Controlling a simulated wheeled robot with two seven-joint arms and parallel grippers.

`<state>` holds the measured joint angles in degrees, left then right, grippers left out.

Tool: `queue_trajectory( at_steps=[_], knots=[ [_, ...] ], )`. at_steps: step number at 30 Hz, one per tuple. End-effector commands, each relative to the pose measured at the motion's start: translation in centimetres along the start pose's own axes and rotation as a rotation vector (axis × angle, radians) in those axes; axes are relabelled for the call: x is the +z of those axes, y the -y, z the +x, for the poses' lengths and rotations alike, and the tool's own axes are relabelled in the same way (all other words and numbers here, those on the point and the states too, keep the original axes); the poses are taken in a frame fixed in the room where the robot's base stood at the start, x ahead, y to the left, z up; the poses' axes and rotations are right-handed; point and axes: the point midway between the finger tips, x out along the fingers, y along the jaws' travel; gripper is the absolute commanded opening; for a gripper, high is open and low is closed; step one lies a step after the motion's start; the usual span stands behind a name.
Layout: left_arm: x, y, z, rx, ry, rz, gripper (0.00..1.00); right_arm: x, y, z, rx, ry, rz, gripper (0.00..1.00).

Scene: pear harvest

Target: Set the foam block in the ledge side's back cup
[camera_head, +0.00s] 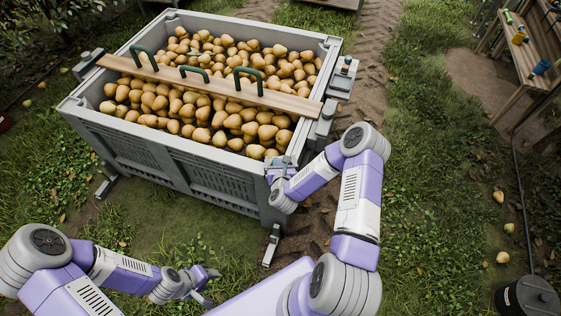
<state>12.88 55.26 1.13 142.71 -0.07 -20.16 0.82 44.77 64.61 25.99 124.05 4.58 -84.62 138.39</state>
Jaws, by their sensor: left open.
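A grey ledge (341,80) sticks out from the right side of the big grey bin (205,155). A small orange and dark item (346,65) stands at its back end; it is too small to tell whether this is the foam block or whether it sits in a cup. My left gripper (210,285) is open and empty above the grass, in front of the bin and apart from it. My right gripper (278,170) is at the bin's front right corner, below the ledge in the picture; its fingers are too small to read.
The bin is full of pears (235,120). A wooden plank (210,84) with green handles (247,80) lies across it. A wooden bench (535,60) with small items stands at the far right. A dark round container (528,297) is at the lower right. Grass lies between.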

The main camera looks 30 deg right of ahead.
Motion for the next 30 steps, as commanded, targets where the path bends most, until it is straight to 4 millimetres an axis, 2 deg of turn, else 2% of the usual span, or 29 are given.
queue_trajectory(
  at_steps=[9,14,24,30],
  knots=[
    [0.0,-0.1,-0.1,0.000,0.000,0.000,0.49,0.1,0.0,-0.1,0.000,0.001,0.000,0.95],
    [0.1,-0.4,-1.1,0.000,0.000,0.000,0.49,1.3,0.0,-0.5,0.001,0.001,0.000,0.95],
    [0.1,-1.2,-3.1,0.000,0.000,0.000,0.49,1.0,-0.1,-8.2,0.003,-0.005,0.001,0.95],
    [0.2,-1.4,-3.8,0.000,0.000,0.000,0.49,0.9,0.0,-11.3,0.001,-0.003,0.001,0.95]
  ],
)
